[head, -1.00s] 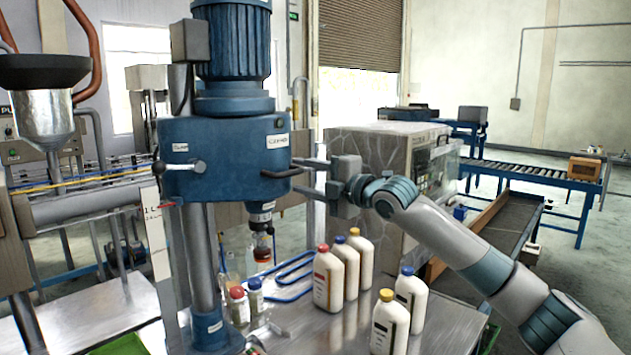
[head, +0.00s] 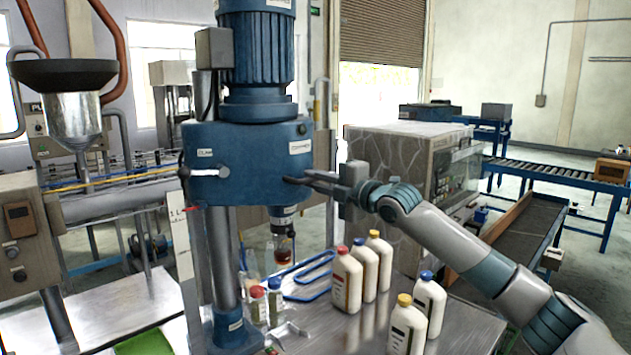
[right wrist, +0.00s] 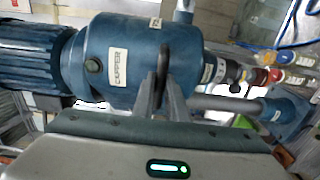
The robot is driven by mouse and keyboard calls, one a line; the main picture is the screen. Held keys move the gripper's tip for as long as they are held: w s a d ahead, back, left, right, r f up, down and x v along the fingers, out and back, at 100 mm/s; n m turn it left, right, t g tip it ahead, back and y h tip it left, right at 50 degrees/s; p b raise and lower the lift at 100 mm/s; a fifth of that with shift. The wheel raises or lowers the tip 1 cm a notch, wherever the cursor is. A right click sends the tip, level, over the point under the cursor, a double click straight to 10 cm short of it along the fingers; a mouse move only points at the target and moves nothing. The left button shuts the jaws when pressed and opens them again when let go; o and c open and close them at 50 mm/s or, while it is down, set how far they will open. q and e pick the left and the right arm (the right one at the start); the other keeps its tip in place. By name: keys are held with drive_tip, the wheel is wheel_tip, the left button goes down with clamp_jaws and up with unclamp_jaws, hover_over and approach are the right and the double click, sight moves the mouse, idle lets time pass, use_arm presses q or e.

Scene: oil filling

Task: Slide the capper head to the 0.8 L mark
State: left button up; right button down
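The blue capper head (head: 250,165) sits on a vertical steel column (head: 222,260) under a ribbed motor. The 0.8 L mark is not readable. My right gripper (head: 318,181) has its fingers close together at the handle; in the right wrist view the fingers (right wrist: 160,98) straddle it. My left gripper is out of view.
White bottles with coloured caps (head: 347,280) stand on the steel table right of the column. Small red- and blue-capped containers (head: 258,304) stand near its base. A blue looped guide (head: 310,275) lies behind them. A grey cabinet (head: 400,160) is behind my right arm.

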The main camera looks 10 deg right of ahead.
drive_tip(key=shift+f, duration=0.15)
idle(0.4)
drive_tip(key=shift+f, duration=1.1)
idle(1.1)
drive_tip(key=c, duration=1.4)
unclamp_jaws()
drive_tip(key=shift+c, duration=0.2)
drive_tip(key=shift+r, duration=0.1)
drive_tip(key=shift+d, duration=0.1)
drive_tip(key=v, duration=0.9)
